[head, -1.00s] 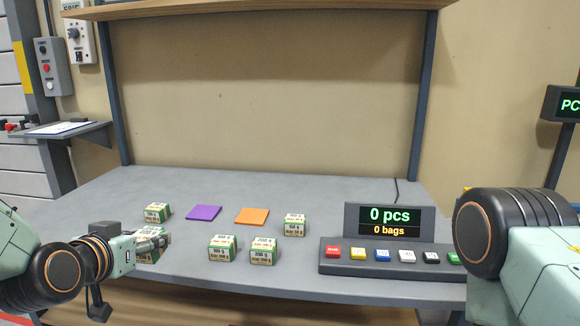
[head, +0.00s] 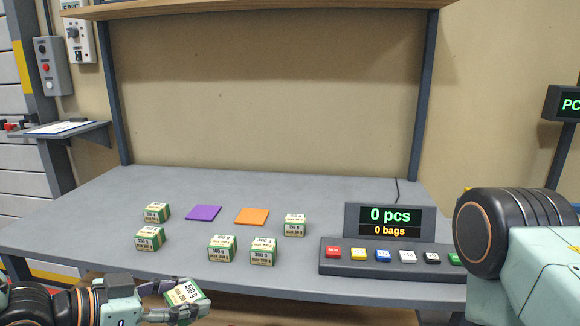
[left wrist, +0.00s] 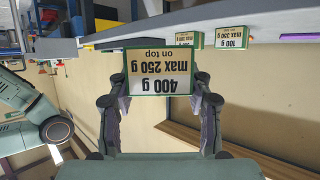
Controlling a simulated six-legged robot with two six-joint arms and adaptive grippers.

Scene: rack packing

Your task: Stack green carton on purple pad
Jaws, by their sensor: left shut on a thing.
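My left gripper (head: 168,300) is shut on a green and white carton (head: 187,291). It holds the carton tilted, low in front of the table's front edge. In the left wrist view the held carton (left wrist: 160,72) sits between the fingers and its label reads 400 g, max 250 g on top, upside down. The purple pad (head: 204,213) lies flat and bare on the table, farther back; a purple strip (left wrist: 300,37) shows at the right edge of the left wrist view. My right gripper is out of view; only its arm shows at right.
Several similar cartons stand on the table, among them ones at back left (head: 157,213), left (head: 150,239) and front (head: 222,249). A bare orange pad (head: 252,217) lies right of the purple one. A button console (head: 385,272) stands at right. The table's back is clear.

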